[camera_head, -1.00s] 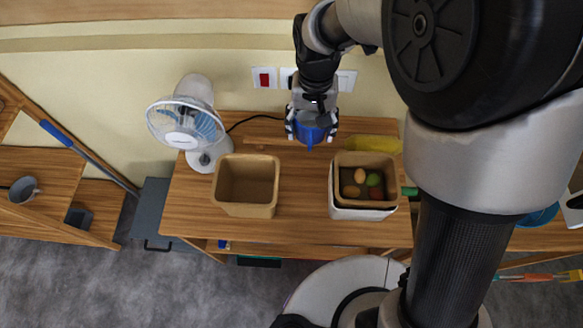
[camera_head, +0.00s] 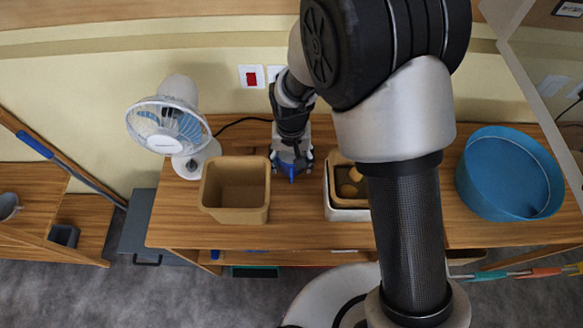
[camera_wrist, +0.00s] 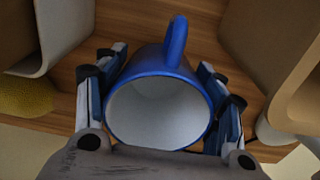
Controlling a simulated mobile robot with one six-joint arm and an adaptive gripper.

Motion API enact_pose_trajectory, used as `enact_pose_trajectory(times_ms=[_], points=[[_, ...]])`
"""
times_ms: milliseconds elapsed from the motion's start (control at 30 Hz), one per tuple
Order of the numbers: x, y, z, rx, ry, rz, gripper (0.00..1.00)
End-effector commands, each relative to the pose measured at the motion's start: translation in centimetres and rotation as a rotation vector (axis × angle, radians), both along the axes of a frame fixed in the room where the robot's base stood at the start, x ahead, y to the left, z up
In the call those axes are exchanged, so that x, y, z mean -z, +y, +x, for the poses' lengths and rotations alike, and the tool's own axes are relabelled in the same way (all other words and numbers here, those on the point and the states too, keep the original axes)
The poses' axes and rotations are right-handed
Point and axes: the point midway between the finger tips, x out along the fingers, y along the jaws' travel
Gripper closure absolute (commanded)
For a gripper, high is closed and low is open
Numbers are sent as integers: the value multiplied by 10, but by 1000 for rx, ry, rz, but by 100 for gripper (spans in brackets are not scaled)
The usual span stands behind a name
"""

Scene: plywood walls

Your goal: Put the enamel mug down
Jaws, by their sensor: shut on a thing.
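The enamel mug (camera_wrist: 158,112) is blue outside and white inside. In the wrist view its open mouth faces the camera and its handle points up the picture. My gripper (camera_head: 291,160) has one finger on each side of the mug and is shut on it. In the head view only a small blue part of the mug (camera_head: 292,173) shows below the gripper, between two bins over the wooden table (camera_head: 292,215). I cannot tell whether the mug touches the table.
A tan bin (camera_head: 235,210) stands left of the gripper. A fan (camera_head: 168,125) is at the back left, a blue tub (camera_head: 509,175) at the right. Bare tabletop shows between the bins.

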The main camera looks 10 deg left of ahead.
Motion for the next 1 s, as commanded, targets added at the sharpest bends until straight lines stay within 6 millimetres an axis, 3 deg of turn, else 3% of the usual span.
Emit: enact_pose_trajectory(times_ms=[200, 633, 667, 933, 1000], points=[[35, 0, 0, 0, 2, -1, 69], [41, 0, 0, 0, 0, 0, 69], [40, 0, 0, 0, 1, 0, 35], [40, 0, 0, 0, 1, 0, 17], [40, 0, 0, 0, 1, 0, 17]])
